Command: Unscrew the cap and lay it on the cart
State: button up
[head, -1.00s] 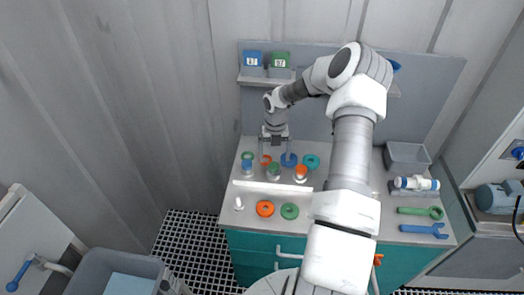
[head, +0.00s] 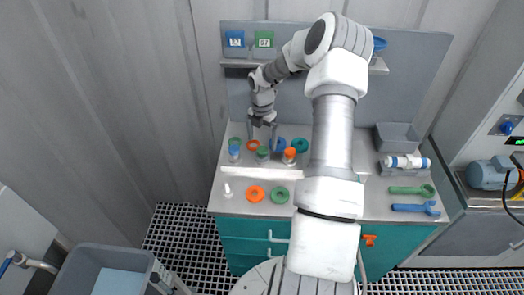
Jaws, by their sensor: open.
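Three small capped vessels stand in a row on the cart top (head: 330,207): one with a blue cap (head: 234,150), one with a green cap (head: 263,151) in the middle, and one with an orange cap (head: 289,153). My gripper (head: 262,143) points down with its jaws open, one finger on each side above the green-capped vessel. Nothing shows between the fingers. I cannot tell whether the fingertips touch the green cap. All three caps appear to sit on their vessels.
A small white piece (head: 227,190) stands at left. Free top lies around the front rings.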

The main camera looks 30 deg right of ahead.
aim_at(262, 149)
jog(key=m+b, duration=0.2)
jog(key=m, duration=0.3)
jog(key=shift+f, duration=0.2)
jog(key=m+b, duration=0.3)
jog(key=m, duration=0.2)
jog(key=shift+m, duration=0.3)
jog(key=shift+f+b, duration=0.95)
jog(key=shift+f, duration=1)
